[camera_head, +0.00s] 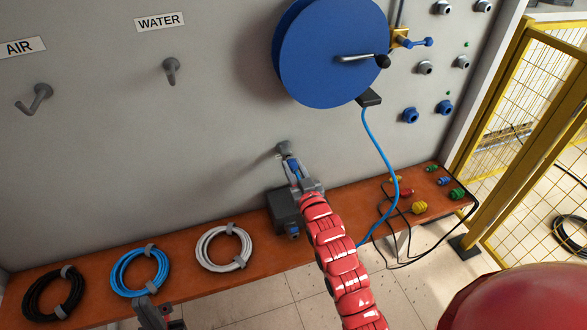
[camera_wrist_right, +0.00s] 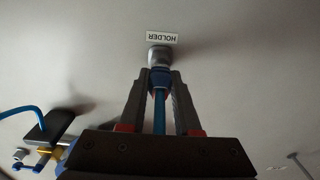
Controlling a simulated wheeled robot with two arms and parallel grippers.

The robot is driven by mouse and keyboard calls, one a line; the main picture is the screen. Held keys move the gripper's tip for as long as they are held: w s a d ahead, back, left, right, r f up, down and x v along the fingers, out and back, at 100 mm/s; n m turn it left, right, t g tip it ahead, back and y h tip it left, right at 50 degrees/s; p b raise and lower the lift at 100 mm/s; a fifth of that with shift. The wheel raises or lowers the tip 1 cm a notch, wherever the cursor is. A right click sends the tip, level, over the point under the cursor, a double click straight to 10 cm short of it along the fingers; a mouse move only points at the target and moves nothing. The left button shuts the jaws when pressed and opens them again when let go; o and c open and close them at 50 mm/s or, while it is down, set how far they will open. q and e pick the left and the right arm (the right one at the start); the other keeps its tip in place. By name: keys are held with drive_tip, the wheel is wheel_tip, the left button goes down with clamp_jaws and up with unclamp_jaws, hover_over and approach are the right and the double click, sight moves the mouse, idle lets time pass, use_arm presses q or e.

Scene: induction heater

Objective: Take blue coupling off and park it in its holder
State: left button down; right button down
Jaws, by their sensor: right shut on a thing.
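My right gripper (camera_head: 291,167) is at the wall and shut on the blue coupling (camera_wrist_right: 160,78), which shows between its fingertips in the right wrist view. The coupling's front end meets the grey holder (camera_wrist_right: 158,57) on the wall, in line with it. I cannot tell how deep it sits. The holder also shows in the head view (camera_head: 284,148), just beyond the fingertips. A blue hose (camera_wrist_right: 159,110) runs back from the coupling between the fingers. My left gripper (camera_head: 160,312) is at the bottom edge of the head view, empty as far as it shows; its jaw opening is unclear.
A blue hose reel (camera_head: 328,52) with a crank hangs on the wall, its hose (camera_head: 384,160) looping down. Black (camera_head: 53,293), blue (camera_head: 140,271) and white (camera_head: 223,248) hose coils lie on the brown bench (camera_head: 190,262). Coloured fittings (camera_head: 419,207) lie at its right end. A yellow fence (camera_head: 495,120) bounds the right.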

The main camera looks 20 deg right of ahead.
drive_tip(key=shift+b, duration=0.6)
idle(0.9)
drive_tip(key=shift+w+b, duration=0.3)
drive_tip(key=shift+w, duration=0.3)
idle(0.4)
drive_tip(key=c, duration=0.5)
unclamp_jaws()
drive_tip(key=shift+c, duration=0.2)
drive_tip(key=shift+s, duration=0.1)
drive_tip(key=shift+s+f, duration=0.1)
drive_tip(key=shift+s, duration=0.15)
drive_tip(key=s+p, duration=0.1)
drive_tip(key=s, duration=1.5)
drive_tip(key=shift+s+d, duration=0.3)
drive_tip(key=shift+s, duration=0.05)
